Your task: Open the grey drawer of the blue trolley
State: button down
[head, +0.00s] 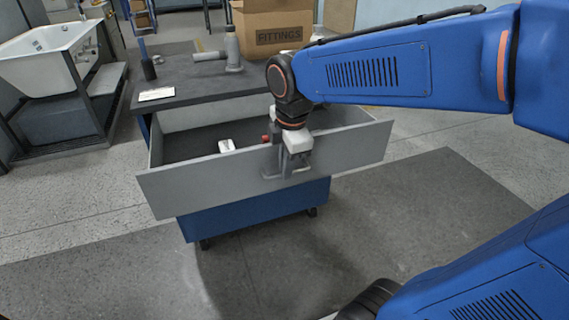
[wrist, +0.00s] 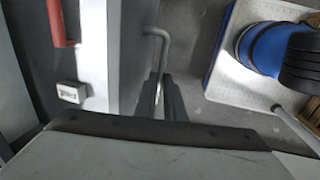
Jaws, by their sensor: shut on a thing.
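The grey drawer (head: 205,178) of the blue trolley (head: 255,213) stands pulled well out, with its inside showing. My gripper (head: 287,170) is at the right of the middle of the drawer's front panel, shut on the drawer handle (wrist: 158,38). In the wrist view my gripper (wrist: 165,95) has its two dark fingers close together at the handle bar, beside the drawer's front panel (wrist: 127,50). In the drawer lie a small white box (head: 227,146) and a red item (wrist: 60,22).
The trolley's dark top (head: 185,80) bears a grey pipe fitting (head: 233,52), a cardboard box (head: 273,27) marked FITTINGS and a white card (head: 157,93). A white bathtub shell (head: 45,62) rests on a dark stand at the left. The floor before the drawer is clear.

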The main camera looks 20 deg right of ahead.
jog(key=c, duration=1.8)
grip_release()
jog(key=shift+c, duration=0.2)
jog(key=shift+r, duration=0.1)
jog(key=s+r, duration=0.3)
jog(key=r, duration=1.4)
jog(key=shift+s, duration=0.1)
jog(key=s+d+f+m+t, duration=0.1)
jog(key=s+d+f+m, duration=0.3)
jog(key=f+m, duration=0.5)
jog(key=s+d+f+m+t, duration=0.1)
jog(key=s+d+f+m, duration=0.2)
jog(key=s+f+m, duration=0.3)
notch_tip(320, 180, down, 4)
jog(key=m, duration=0.3)
jog(key=shift+s+d+t, duration=0.15)
jog(key=shift+d+t, duration=0.15)
jog(key=shift+d, duration=0.1)
